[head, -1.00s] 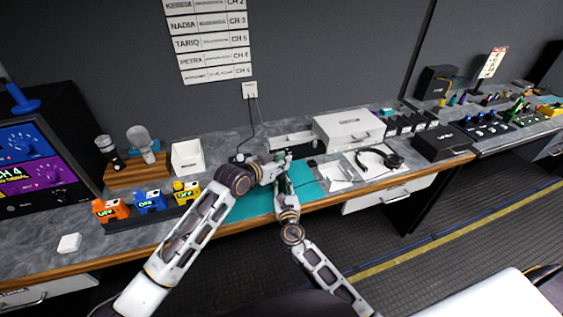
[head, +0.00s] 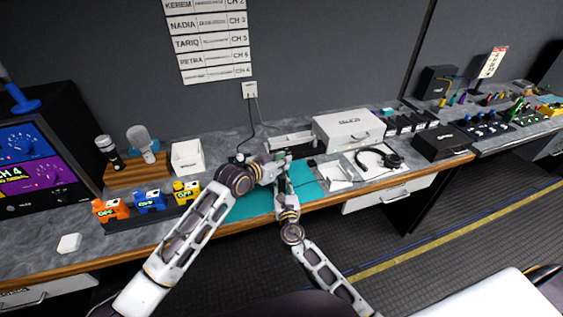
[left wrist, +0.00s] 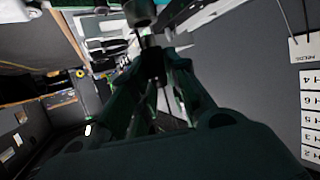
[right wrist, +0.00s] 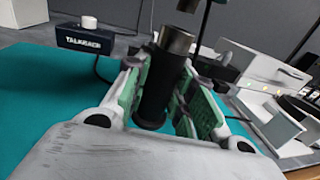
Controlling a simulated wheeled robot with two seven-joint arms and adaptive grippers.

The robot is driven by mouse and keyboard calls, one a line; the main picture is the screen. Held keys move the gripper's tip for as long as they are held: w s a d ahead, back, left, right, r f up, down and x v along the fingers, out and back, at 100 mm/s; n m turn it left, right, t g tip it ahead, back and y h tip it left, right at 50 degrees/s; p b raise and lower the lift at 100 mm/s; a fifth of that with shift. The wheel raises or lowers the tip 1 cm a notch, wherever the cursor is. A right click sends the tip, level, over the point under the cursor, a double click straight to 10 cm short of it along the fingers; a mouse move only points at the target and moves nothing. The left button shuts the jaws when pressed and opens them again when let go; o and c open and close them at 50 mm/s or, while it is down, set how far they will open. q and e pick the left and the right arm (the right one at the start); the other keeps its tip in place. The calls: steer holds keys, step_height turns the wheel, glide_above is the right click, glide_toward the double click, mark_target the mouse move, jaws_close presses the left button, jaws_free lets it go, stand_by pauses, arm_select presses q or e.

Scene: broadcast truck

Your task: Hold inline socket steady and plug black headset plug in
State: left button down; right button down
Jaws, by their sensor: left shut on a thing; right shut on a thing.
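My right gripper (right wrist: 163,85) is shut around a black cylinder with a metal collar, the inline socket (right wrist: 157,95), its collar end up, above the teal mat. My left gripper (left wrist: 157,62) is shut on a small dark piece, seemingly the black headset plug (left wrist: 151,45). The round socket end (left wrist: 140,12) shows just beyond it. In the right wrist view a thin dark part stands above and right of the collar. I cannot tell whether plug and socket touch. In the head view my left gripper (head: 281,162) is just above my right gripper (head: 285,187), and both pieces are mostly hidden.
The teal mat (head: 308,187) lies under the grippers. A headset (head: 390,158) lies to the right, near a white box (head: 348,129). A talkback box (right wrist: 85,37) stands on the mat's far side. Orange, blue and yellow blocks (head: 150,201) stand left. An open white bin (head: 187,158) is behind.

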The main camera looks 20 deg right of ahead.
arm_select(q)
steer(key=shift+f, duration=1.2)
stand_by(0.6)
steer(key=c, duration=1.3)
jaws_free()
steer(key=shift+a, duration=0.1)
steer(key=v, duration=1.1)
steer(key=shift+s+a, duration=0.3)
steer(key=shift+r, duration=0.1)
arm_select(e)
steer(key=c, duration=1.1)
jaws_free()
steer(key=shift+s, duration=0.15)
